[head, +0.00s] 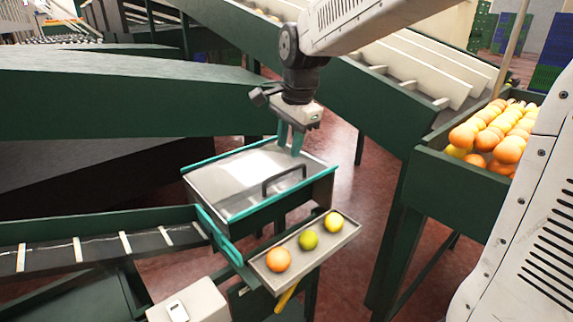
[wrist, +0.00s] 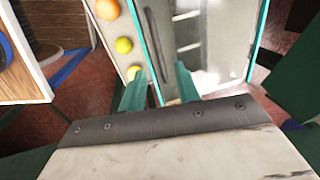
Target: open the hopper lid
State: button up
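The hopper lid (head: 225,178) is a shiny metal panel with teal edges, lying shut on top of the dark green hopper (head: 290,210). A dark bar handle (head: 284,178) stands near its front right edge. In the wrist view the lid (wrist: 212,75) fills the upper middle, with the handle (wrist: 157,42) as a dark bar along its left side. My gripper (head: 290,152) points down above the lid, near the handle's right end. Its teal fingers also show in the wrist view (wrist: 159,82), apart with nothing between them. I cannot tell their exact height above the lid.
A conveyor (head: 90,247) runs in from the left. A green bin (head: 455,185) of oranges stands at the right.

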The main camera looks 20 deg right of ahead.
aim_at(286, 173)
jog(key=f, duration=0.4)
jog(key=w+f, duration=0.1)
jog(key=f, duration=0.1)
jog(key=shift+a+f, duration=0.15)
jog(key=shift+f, duration=0.15)
jog(key=shift+w, duration=0.1)
grip_shut()
